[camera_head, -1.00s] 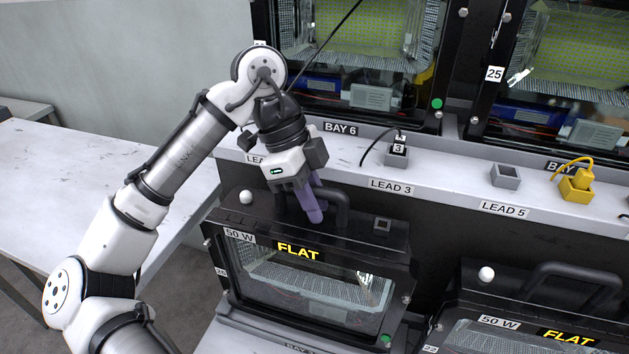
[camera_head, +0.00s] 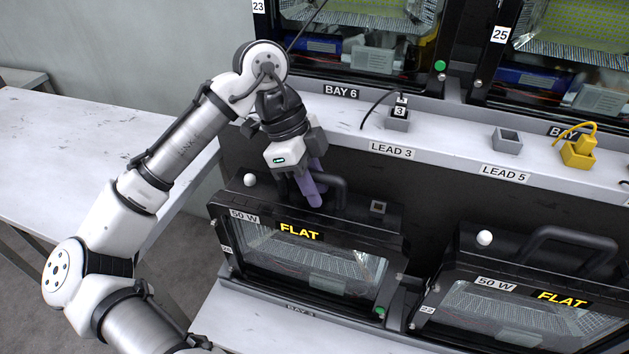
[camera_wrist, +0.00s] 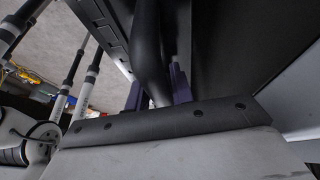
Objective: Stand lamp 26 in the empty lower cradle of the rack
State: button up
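Lamp 26 (camera_head: 312,252) is a black floodlight housing with a glass front and a yellow FLAT label, in the left lower place of the rack. Its side number is small and hard to read. My gripper (camera_head: 308,190) is over its top, the purple fingers around the black handle (camera_head: 335,192). In the wrist view, the fingers (camera_wrist: 158,90) lie on either side of the handle bar (camera_wrist: 149,50). The lamp stands upright at the lower cradle (camera_head: 228,285), its lower edge at the cradle's front lip; whether it bears fully cannot be told.
Another FLAT lamp (camera_head: 500,315) stands to the right, with a gap between. Behind is a ledge (camera_head: 450,140) with a grey LEAD 3 plug (camera_head: 398,118), an empty grey socket (camera_head: 507,140) and a yellow plug (camera_head: 578,150). Upper lamps stand above it. A bare table (camera_head: 90,160) is at left.

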jog(key=o, duration=0.3)
jog(key=shift+r, duration=0.1)
jog(key=v, duration=1.2)
